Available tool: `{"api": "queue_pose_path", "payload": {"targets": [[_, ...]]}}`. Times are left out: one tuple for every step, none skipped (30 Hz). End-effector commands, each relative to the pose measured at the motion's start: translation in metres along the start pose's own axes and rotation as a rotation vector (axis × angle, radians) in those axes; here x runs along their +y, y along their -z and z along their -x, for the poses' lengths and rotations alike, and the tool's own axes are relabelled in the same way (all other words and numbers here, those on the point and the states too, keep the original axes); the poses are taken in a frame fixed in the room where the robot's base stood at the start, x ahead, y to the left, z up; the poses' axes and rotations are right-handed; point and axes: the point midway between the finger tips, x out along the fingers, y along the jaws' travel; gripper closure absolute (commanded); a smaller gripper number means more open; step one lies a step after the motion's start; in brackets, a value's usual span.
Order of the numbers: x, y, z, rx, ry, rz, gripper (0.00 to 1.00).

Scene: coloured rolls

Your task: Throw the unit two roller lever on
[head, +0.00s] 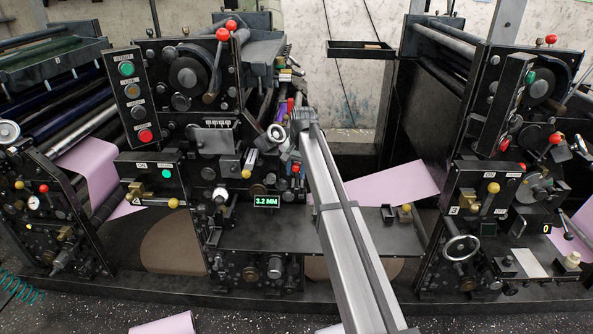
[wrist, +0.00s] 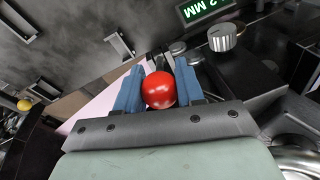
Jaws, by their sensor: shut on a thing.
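A round red knob (wrist: 158,91) sits between the two blue fingers of my gripper (wrist: 158,80) in the wrist view. The fingers are shut on its sides. The lever shaft under the knob is hidden by the gripper. In the head view, my arm reaches up from the bottom to the right side of the middle press unit (head: 190,75). A small red spot (head: 296,168) shows there beside the arm, above and right of a green "3.2 MM" display (head: 266,201). I cannot tell which way the lever is set.
The display (wrist: 207,10) and a silver knob (wrist: 223,37) are close to my gripper in the wrist view. Other red-knobbed levers (head: 231,25) stand on the middle unit's top. A pink web (head: 395,185) runs behind my arm towards the right unit (head: 490,190).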

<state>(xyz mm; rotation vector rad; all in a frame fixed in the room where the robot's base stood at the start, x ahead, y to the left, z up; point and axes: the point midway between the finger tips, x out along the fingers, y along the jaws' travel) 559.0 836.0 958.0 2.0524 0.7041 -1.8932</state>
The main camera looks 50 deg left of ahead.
Motion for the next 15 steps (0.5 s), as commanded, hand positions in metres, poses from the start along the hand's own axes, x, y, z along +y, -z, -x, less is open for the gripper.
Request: {"api": "queue_pose_path", "payload": {"targets": [[-0.0042,0.0007,0.0007,0.004,0.007,0.003,1.0],[-0.0043,0.0007,0.0006,0.004,0.007,0.003,0.6],[-0.0042,0.0007,0.0005,0.003,0.007,0.003,0.57],[-0.0041,0.0005,0.0005,0.003,0.007,0.003,0.54],[-0.0038,0.0004,0.0004,0.002,0.006,0.002,0.51],[-0.0034,0.0002,0.0003,0.002,0.006,0.002,0.47],[-0.0031,0.0002,0.0003,0.002,0.005,0.002,0.44],[-0.0028,0.0001,0.0002,0.001,0.005,0.002,0.41],[-0.0025,0.0001,0.0001,0.001,0.004,0.002,0.38],[-0.0022,0.0001,0.0001,0.001,0.004,0.001,0.38],[-0.002,0.0,0.0001,0.001,0.003,0.001,0.38],[-0.0017,-0.0001,0.0001,0.001,0.003,0.001,0.38],[-0.0016,-0.0001,0.0,0.0,0.003,0.001,0.38],[-0.0015,-0.0001,0.0,0.0,0.002,0.001,0.38],[-0.0013,-0.0001,0.0,0.0,0.002,0.001,0.38]]}}
